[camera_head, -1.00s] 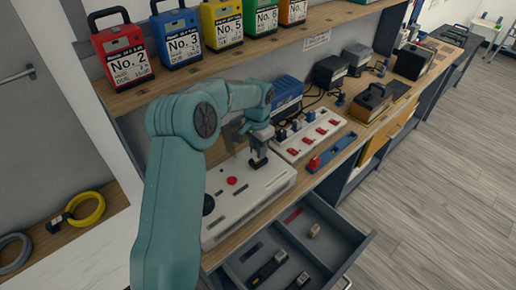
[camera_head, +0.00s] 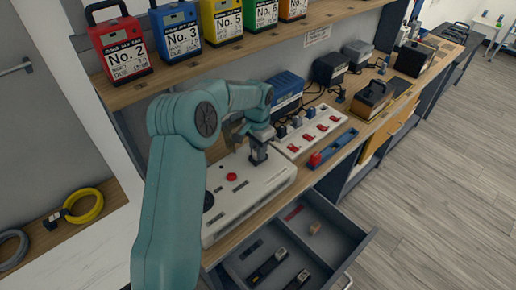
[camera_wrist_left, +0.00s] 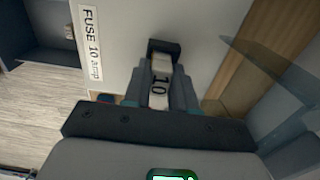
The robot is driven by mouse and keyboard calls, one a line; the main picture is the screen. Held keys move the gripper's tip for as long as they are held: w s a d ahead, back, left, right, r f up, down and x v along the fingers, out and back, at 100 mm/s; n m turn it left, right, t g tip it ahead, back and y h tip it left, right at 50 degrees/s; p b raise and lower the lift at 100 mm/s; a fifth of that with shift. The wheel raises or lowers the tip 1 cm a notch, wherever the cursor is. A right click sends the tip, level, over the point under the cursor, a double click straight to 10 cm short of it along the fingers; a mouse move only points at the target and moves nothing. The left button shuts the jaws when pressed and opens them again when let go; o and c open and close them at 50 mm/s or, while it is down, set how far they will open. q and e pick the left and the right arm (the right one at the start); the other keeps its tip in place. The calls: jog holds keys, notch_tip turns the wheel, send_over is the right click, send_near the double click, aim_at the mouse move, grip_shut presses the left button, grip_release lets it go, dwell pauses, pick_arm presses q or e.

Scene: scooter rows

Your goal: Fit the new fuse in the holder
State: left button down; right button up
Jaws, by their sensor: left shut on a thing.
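My left gripper (camera_head: 258,158) is shut on a pale fuse marked 10 (camera_wrist_left: 159,88), held upright between the two grey fingers over the white tester box (camera_head: 222,212). In the left wrist view the box's white face shows a label (camera_wrist_left: 91,43) reading FUSE 10 amp beside the gripper. A black piece (camera_wrist_left: 163,47) sits at the fuse's far end. I cannot tell whether it is the holder or the fuse's cap, nor whether the fuse is seated. The box also bears a red button (camera_head: 232,177) and a black knob (camera_head: 208,201). My right gripper is not in view.
An open drawer (camera_head: 354,246) below the bench holds several small parts. A white strip with red switches (camera_head: 308,138) and a blue tray (camera_head: 333,149) lie right of the box. Numbered coloured cases (camera_head: 180,38) stand on the shelf above. A yellow coil (camera_head: 85,205) lies at left.

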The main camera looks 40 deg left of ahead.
pick_arm(q)
jog(key=shift+f, duration=0.15)
jog(key=c, duration=0.8)
grip_release()
jog(key=shift+c, duration=0.2)
notch_tip(320, 180, up, 16)
jog(key=shift+a, duration=0.15)
